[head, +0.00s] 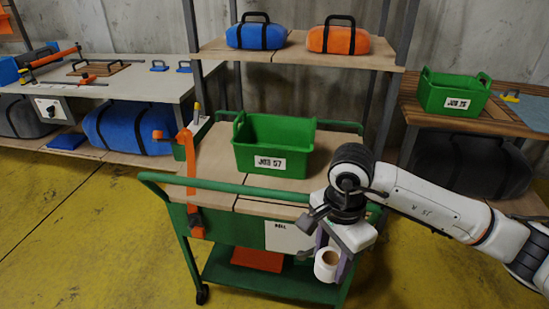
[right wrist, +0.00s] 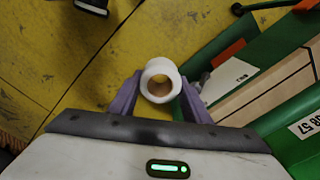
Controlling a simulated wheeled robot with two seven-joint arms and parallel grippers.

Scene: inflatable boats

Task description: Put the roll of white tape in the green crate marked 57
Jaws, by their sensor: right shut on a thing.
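The roll of white tape (head: 327,264) is held between the purple fingers of my right gripper (head: 333,259), in front of the cart's right front corner. In the right wrist view the roll (right wrist: 160,81) sits between both fingertips (right wrist: 155,95), its brown core facing the camera. The green crate marked JOB 57 (head: 272,163) stands on the wooden top of the green cart, behind and up-left of my right gripper. Its visible inside looks empty. Part of it shows at the right edge of the right wrist view (right wrist: 300,155). My left gripper is not in view.
The green cart (head: 166,180) has a raised handle rail at the front left and an orange clamp (head: 190,180) at its left. Another green crate, JOB 76 (head: 453,95), stands on the right bench. Shelves behind hold a blue bag (head: 257,36) and an orange bag (head: 338,40).

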